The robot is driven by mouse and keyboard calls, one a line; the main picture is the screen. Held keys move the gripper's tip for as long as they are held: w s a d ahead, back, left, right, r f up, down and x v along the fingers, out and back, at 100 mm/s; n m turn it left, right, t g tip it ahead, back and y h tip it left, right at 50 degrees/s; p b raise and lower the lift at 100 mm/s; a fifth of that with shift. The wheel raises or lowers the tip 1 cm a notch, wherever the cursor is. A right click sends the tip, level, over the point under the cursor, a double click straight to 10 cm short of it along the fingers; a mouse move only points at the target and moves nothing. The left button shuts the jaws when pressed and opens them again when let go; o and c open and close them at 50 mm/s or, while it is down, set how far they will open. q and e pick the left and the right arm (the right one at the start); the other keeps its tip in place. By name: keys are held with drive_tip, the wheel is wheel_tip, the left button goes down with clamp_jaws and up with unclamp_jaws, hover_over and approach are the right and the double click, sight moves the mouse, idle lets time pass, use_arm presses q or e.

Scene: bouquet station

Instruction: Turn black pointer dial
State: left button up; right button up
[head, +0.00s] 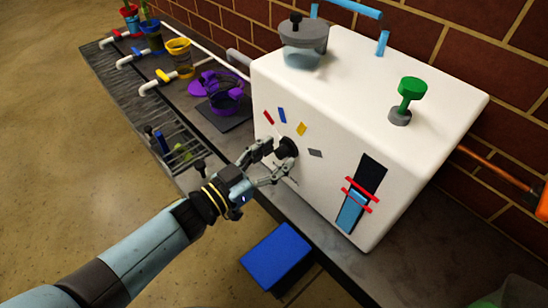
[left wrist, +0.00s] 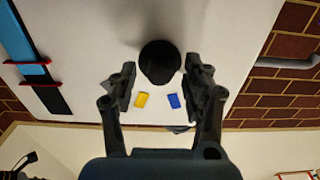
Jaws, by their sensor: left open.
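The black dial (head: 287,147) sits on the front face of a white box-shaped machine (head: 345,95). Red (head: 268,117), blue (head: 282,115), yellow (head: 301,129) and grey (head: 315,153) marks lie in an arc around it. My left gripper (head: 273,160) is open at the dial, one finger on each side. In the left wrist view the dial (left wrist: 160,62) shows as a dark round knob between the spread fingertips (left wrist: 160,76); I cannot tell whether they touch it. Which mark the pointer faces is not clear. My right gripper is out of view.
A blue slider with red bands (head: 352,208) is on the machine's face, right of the dial. A green knob (head: 411,88) and a lidded glass jar (head: 303,45) stand on top. A blue block (head: 276,258) is below. Colored cups, including a yellow one (head: 180,58), stand along the bench.

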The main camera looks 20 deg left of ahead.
use_arm(q)
clamp_jaws()
idle(0.4)
